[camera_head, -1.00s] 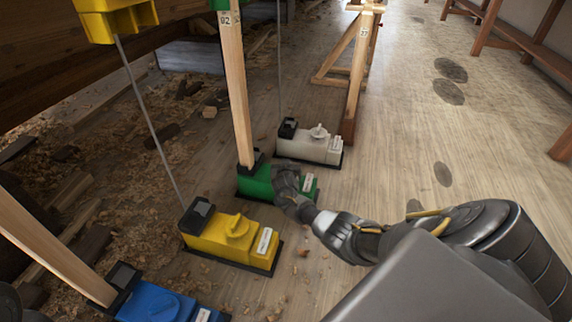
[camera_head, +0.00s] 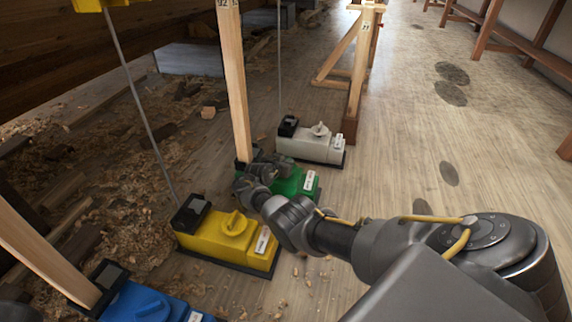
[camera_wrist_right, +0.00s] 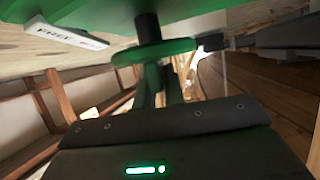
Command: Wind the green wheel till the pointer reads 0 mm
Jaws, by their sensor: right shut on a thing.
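The green box (camera_head: 295,184) stands on the floor at the foot of a wooden post, between the yellow and white boxes. My right gripper (camera_head: 262,166) is over its left part and hides much of it in the head view. In the right wrist view, the green wheel (camera_wrist_right: 150,52) sits on a dark shaft against the green box (camera_wrist_right: 80,15). My right gripper (camera_wrist_right: 158,88) is shut on the wheel, its fingers at the wheel's edge. I cannot make out a pointer or its reading. My left gripper is not in view.
A yellow box (camera_head: 228,238) stands nearer, with a thin rod rising beside it. A blue box (camera_head: 150,303) is at the bottom left. A white box (camera_head: 312,145) stands just beyond the green one. A wooden post (camera_head: 234,85) rises behind my gripper. The floor at right is clear.

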